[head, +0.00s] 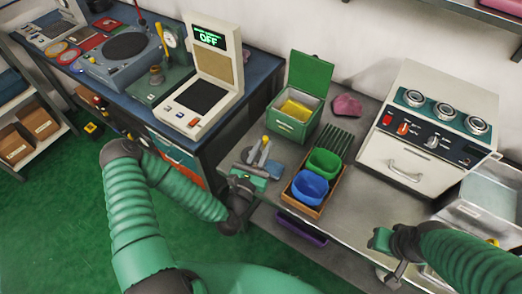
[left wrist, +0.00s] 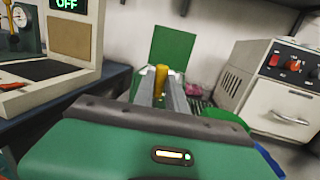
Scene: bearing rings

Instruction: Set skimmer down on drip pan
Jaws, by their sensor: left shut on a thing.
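My left gripper (head: 262,152) is over the left end of the grey bench. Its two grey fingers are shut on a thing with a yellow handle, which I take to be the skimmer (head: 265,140). In the left wrist view the yellow end (left wrist: 161,78) stands up between the fingers; the rest of it is hidden. I cannot pick out the drip pan for certain; a metal basin (head: 490,195) stands at the right edge. My right gripper (head: 381,241) is at the lower right, near the bench's front edge, its jaws unclear.
A brown tray (head: 316,210) with blue (head: 310,187) and green (head: 324,163) bins lies right of my left gripper. A green slatted rack (head: 336,139), an open green box (head: 293,124) and a white control unit (head: 412,160) stand behind. Bare bench (head: 360,192) lies between tray and unit.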

